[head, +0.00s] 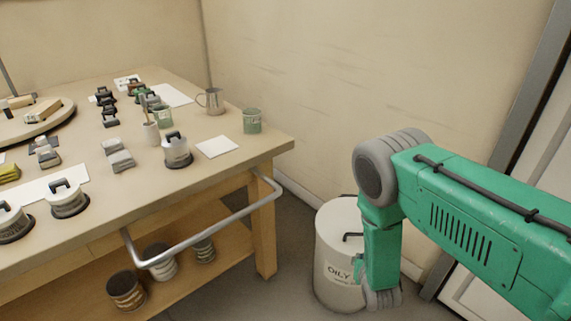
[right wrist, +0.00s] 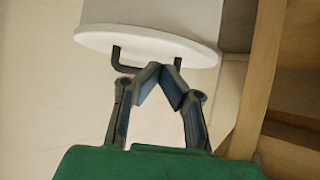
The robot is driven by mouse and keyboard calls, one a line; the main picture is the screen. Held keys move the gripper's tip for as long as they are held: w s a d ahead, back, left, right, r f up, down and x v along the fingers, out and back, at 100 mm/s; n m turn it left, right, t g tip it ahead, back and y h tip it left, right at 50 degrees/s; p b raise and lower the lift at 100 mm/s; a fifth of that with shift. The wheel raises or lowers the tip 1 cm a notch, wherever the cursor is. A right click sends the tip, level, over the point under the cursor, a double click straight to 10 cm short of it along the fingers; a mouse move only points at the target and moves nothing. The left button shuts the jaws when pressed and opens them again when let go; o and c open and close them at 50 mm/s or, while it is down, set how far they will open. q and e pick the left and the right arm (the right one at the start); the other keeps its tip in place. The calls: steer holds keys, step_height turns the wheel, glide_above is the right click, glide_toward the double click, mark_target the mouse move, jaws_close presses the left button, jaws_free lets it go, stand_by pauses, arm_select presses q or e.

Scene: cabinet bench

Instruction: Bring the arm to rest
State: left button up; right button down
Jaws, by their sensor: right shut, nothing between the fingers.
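My right arm (head: 470,205) is green with a grey joint and reaches in from the right in the head view, its lower part hanging down in front of the white bin. My right gripper (right wrist: 165,72) shows clearly in the right wrist view. Its two dark fingers meet at the tips in a peak, shut with nothing between them. The tips are in line with the black handle (right wrist: 122,62) on the bin's lid; I cannot tell whether they touch it. In the head view the fingers are mostly hidden by the arm. My left gripper is not in view.
The white bin (head: 332,245), lettered "OILY", stands on the floor against the wall. A wooden bench (head: 235,165) at left holds lidded pots, a metal jug (head: 212,101) and green cups. A metal rail (head: 215,225) juts from its side. A grey-framed door stands at right.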

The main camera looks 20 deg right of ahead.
steer(key=s+a+r+n+g+y+p, duration=0.1)
steer(key=s+a+r+g+p, duration=0.1)
steer(key=s, duration=0.8)
steer(key=s+a+r+n+g+y+p, duration=0.2)
steer(key=s+a+r+g, duration=0.2)
steer(key=s, duration=0.6)
steer(key=s+a+r+n+g+y+p, duration=0.1)
steer(key=s+a+r, duration=0.4)
steer(key=s, duration=0.6)
step_height(320, 180, up, 2)
steer(key=n+g+p, duration=0.1)
steer(key=g+p, duration=0.1)
steer(key=shift+a+g, duration=0.3)
steer(key=shift+g, duration=0.1)
